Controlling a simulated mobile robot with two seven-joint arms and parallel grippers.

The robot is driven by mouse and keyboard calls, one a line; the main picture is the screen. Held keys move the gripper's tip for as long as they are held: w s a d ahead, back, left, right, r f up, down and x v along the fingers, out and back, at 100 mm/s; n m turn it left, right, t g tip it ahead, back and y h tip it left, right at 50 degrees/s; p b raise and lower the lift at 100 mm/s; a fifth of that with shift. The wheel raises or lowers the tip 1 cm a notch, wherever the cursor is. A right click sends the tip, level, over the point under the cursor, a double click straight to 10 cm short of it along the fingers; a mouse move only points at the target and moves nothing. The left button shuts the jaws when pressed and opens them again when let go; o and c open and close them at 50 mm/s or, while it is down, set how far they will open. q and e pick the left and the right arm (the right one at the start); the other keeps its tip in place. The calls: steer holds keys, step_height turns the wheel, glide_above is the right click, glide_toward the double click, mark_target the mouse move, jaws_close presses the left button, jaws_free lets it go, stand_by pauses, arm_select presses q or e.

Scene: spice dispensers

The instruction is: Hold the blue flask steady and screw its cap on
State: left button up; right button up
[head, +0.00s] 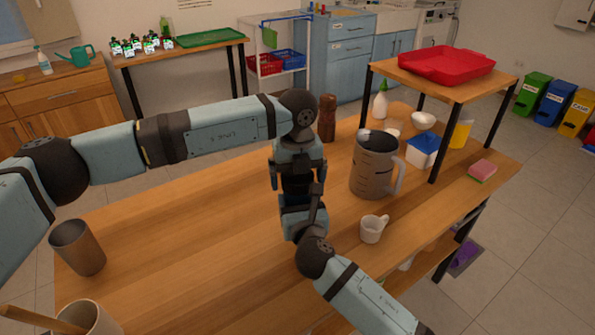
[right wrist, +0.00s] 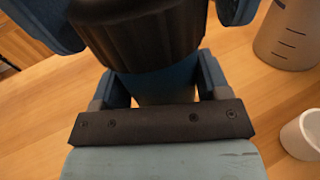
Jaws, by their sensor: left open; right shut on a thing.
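The blue flask (right wrist: 168,88) is upright between the fingers of my right gripper (right wrist: 160,80), which is shut on its body. A ribbed black cap (right wrist: 145,42) sits at the top of the flask; whether it is fully seated cannot be told. My left gripper (head: 298,178) is above my right gripper (head: 302,214) in the head view. Its open fingers (right wrist: 140,14) stand on either side of the cap in the right wrist view, with gaps visible. In the head view the arms and grippers hide most of the flask.
A grey measuring jug (head: 371,170) and a white mug (head: 373,229) stand close on the right. A dark brown bottle (head: 327,118) is behind the grippers. A raised shelf (head: 455,90) holds a red tray (head: 446,64). The table's left half (head: 190,225) is mostly clear.

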arm_select(q)
steer(key=c, duration=0.9)
steer(key=m, duration=0.5)
steer(key=shift+m, duration=0.3)
steer(key=m, duration=0.4)
steer(key=shift+m, duration=0.3)
steer(key=m, duration=1)
steer(key=shift+m, duration=0.4)
steer(key=o, duration=1)
steer(key=shift+c, duration=0.2)
steer(key=shift+r, duration=0.1)
